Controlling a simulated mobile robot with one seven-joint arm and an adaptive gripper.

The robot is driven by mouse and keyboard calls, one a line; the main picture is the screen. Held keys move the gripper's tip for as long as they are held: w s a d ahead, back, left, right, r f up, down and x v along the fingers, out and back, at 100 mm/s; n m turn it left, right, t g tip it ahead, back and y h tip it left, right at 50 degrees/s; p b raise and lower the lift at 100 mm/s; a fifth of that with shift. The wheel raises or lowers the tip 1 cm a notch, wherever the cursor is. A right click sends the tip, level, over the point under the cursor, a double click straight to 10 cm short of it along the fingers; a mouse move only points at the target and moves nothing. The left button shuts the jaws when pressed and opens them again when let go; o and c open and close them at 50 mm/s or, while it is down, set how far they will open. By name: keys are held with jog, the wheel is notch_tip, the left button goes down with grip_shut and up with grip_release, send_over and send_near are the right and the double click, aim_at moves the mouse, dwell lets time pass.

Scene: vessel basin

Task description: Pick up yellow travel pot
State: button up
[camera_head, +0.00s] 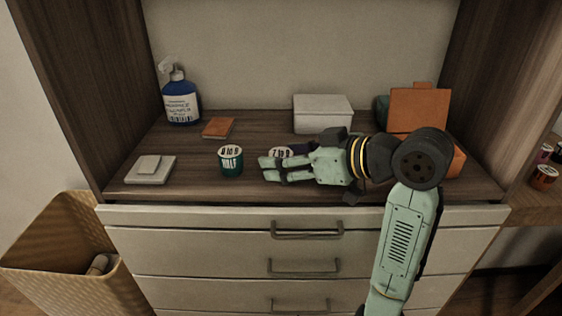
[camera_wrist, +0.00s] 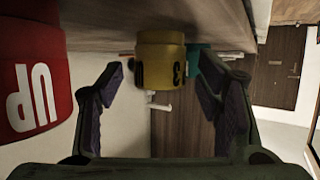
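The yellow travel pot (camera_wrist: 160,55) shows in the wrist view, with black print on its side, hanging from the top because that view is upside down. It sits midway between the fingertips of my gripper (camera_wrist: 158,78), with a gap on each side. My gripper is open and does not visibly touch it. In the head view my gripper (camera_head: 271,170) is low over the counter, pointing left.
A green pot (camera_head: 231,161) stands left of my gripper. A large red pot (camera_wrist: 30,75) is close at the left of the wrist view. A white box (camera_head: 322,114), blue spray bottle (camera_head: 181,104) and orange case (camera_head: 418,110) stand farther back.

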jog(key=c, duration=0.9)
jog(key=shift+r, duration=0.1)
